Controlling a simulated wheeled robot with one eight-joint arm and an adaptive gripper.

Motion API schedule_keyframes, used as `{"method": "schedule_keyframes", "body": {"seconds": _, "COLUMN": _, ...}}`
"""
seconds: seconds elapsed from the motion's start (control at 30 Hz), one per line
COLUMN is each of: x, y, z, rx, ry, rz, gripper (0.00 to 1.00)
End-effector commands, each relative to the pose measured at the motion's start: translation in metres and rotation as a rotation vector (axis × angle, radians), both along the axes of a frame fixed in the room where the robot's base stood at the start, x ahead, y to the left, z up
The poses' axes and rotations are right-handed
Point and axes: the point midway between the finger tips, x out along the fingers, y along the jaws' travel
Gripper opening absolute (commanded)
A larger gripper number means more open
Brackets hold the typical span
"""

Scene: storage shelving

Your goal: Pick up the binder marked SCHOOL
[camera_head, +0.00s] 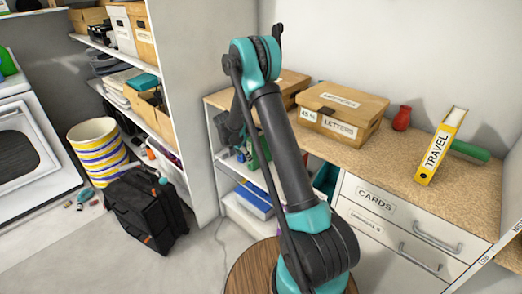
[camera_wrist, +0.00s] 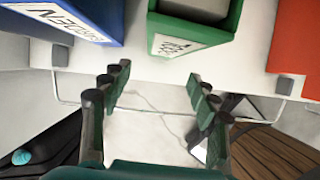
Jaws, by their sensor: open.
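In the wrist view, my gripper (camera_wrist: 158,85) is open, with nothing between its fingers. A green binder (camera_wrist: 192,28) stands ahead of it, roughly in line with the gap, its end at the edge of a white shelf (camera_wrist: 140,68). The green binder's white label is too blurred to read. A blue binder (camera_wrist: 95,18) is at the left, its label partly cut off and ending in "DEN". A red item (camera_wrist: 297,38) is at the right. No label reading SCHOOL is legible. In the head view, a green item (camera_head: 254,152) shows partly behind my arm.
A yellow TRAVEL binder (camera_head: 441,147) stands on the counter (camera_head: 370,159), near a red vase (camera_head: 402,118) and a LETTERS box (camera_head: 342,110). A black bag (camera_head: 146,208) and striped basket (camera_head: 97,150) stand on the floor. A wooden round stool (camera_head: 248,272) is close to my arm.

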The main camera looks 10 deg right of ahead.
Motion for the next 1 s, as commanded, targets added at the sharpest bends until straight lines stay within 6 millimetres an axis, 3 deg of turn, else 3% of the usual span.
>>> {"method": "schedule_keyframes", "body": {"seconds": 0.33, "x": 0.015, "y": -0.025, "z": -0.001, "rx": 0.001, "ry": -0.001, "rz": -0.003, "gripper": 0.6}}
{"method": "schedule_keyframes", "body": {"seconds": 0.6, "x": 0.023, "y": -0.036, "z": -0.04, "rx": 0.001, "ry": 0.0, "rz": -0.001, "gripper": 0.6}}
{"method": "schedule_keyframes", "body": {"seconds": 0.93, "x": 0.024, "y": -0.038, "z": -0.046, "rx": 0.001, "ry": 0.0, "rz": 0.0, "gripper": 0.6}}
{"method": "schedule_keyframes", "body": {"seconds": 1.0, "x": 0.024, "y": -0.038, "z": -0.046, "rx": 0.001, "ry": 0.0, "rz": 0.0, "gripper": 0.53}}
